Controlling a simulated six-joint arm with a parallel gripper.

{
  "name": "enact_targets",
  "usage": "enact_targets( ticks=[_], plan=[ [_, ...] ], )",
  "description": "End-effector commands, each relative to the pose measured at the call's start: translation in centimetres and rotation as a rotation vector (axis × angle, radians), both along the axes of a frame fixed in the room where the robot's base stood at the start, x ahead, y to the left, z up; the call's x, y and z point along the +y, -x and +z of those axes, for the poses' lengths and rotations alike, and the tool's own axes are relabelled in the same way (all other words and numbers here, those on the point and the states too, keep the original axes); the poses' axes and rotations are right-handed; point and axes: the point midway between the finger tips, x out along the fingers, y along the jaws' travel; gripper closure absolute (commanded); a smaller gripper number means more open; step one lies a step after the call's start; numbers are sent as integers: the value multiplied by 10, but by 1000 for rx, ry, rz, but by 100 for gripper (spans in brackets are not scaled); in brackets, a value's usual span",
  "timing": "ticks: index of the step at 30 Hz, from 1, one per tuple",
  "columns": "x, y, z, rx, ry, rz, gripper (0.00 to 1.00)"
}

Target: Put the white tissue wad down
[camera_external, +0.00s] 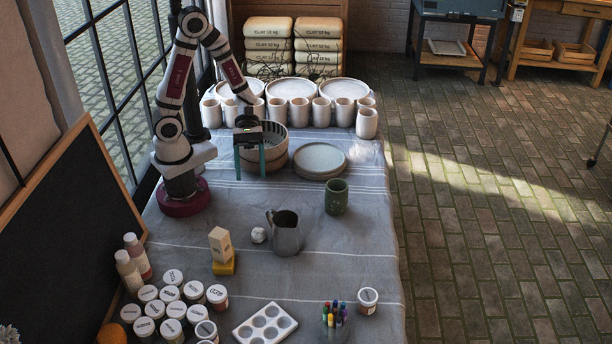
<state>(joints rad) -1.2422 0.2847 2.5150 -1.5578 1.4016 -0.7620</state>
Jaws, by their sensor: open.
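The white tissue wad (258,235) is a small crumpled lump on the grey cloth. It lies between a pale block on the left and the metal pitcher (287,238) on the right, apart from my gripper. My gripper (250,173) points down, with its two teal fingers spread wide apart. It is farther back than the wad, in front of the ribbed bowl (276,152). I see nothing held between the fingers.
The pale block (220,241) stands on a yellow sponge (224,267). A green cup (336,197) and stacked plates (319,161) are right of my gripper. Paint jars (172,292), a white palette (265,324) and pens (334,314) are in front. Cloth left of the wad's back side is clear.

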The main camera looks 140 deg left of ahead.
Motion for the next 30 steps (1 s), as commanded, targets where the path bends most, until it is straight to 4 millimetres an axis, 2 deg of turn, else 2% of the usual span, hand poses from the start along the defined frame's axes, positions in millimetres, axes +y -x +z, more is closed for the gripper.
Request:
enact_targets(
  ticks=[1, 6, 10, 14, 20, 24, 30],
  plan=[
    [-1, 0, -18, 5, 13, 2, 33],
    [-2, 1, -82, 5, 10, -2, 33],
    [-1, 0, -120, 2, 4, -2, 33],
    [-3, -3, -138, 1, 0, -7, 33],
    [-16, -23, -153, -1, -2, -9, 33],
    [-29, -43, -168, -1, -3, -12, 33],
    [-36, -55, -175, -2, -4, -6, 33]
  ],
)
